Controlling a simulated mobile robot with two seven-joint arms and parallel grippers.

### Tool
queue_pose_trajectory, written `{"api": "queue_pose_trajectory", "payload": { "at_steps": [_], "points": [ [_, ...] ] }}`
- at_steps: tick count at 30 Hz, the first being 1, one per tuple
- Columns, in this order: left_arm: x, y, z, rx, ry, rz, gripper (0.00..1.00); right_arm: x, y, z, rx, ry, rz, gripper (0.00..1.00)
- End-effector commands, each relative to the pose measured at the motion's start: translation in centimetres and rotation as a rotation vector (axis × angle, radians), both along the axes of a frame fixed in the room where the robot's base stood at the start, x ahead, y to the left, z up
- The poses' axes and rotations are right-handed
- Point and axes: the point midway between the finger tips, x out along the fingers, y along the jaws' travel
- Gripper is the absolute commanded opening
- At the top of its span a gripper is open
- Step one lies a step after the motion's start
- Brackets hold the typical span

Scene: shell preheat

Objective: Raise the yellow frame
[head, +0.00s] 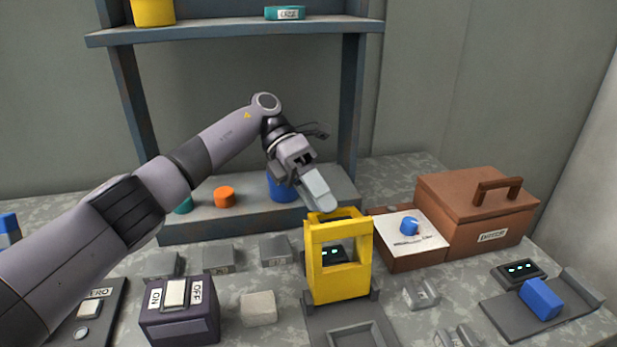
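The yellow frame (364,264) stands upright near the centre of the bench, on a dark grey base (318,322). Its front has an opening, through which a small dark device with a lit display shows. My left gripper (321,201) comes down from the upper left, with its pale fingers at the top bar of the frame. The fingers overlap in this view, so I cannot tell whether they are parted or closed on the bar. The fingertips hide part of the frame's top. My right gripper is not in view.
A switch box (180,322) marked ON and OFF stands at the left front. Right of the frame are a brown box (478,215) with a handle, a blue knob (409,226) on a white panel and a blue block (541,299). A raised shelf (240,226) lies behind.

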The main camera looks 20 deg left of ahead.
Motion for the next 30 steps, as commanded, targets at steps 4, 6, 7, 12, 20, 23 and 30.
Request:
{"api": "queue_pose_trajectory", "payload": {
  "at_steps": [4,6,7,12,20,23,30],
  "points": [
    [0.9,1.7,1.4,-0.004,-0.007,0.007,0.38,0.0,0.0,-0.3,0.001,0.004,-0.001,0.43],
    [1.2,2.3,2.2,-0.008,-0.010,0.008,0.38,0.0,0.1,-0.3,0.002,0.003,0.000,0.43],
    [1.3,2.6,2.6,-0.010,-0.011,0.008,0.38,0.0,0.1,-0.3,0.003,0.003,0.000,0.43],
    [1.8,3.4,3.8,-0.015,-0.012,0.003,0.38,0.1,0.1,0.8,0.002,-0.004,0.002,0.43],
    [2.2,4.2,4.6,-0.023,-0.021,0.005,0.38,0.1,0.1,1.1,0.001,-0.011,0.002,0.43],
    [2.2,4.3,4.7,-0.024,-0.022,0.004,0.38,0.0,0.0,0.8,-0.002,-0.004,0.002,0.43],
    [2.2,4.3,4.7,-0.024,-0.022,0.005,0.38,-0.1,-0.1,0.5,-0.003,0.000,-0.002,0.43]
  ]
}}
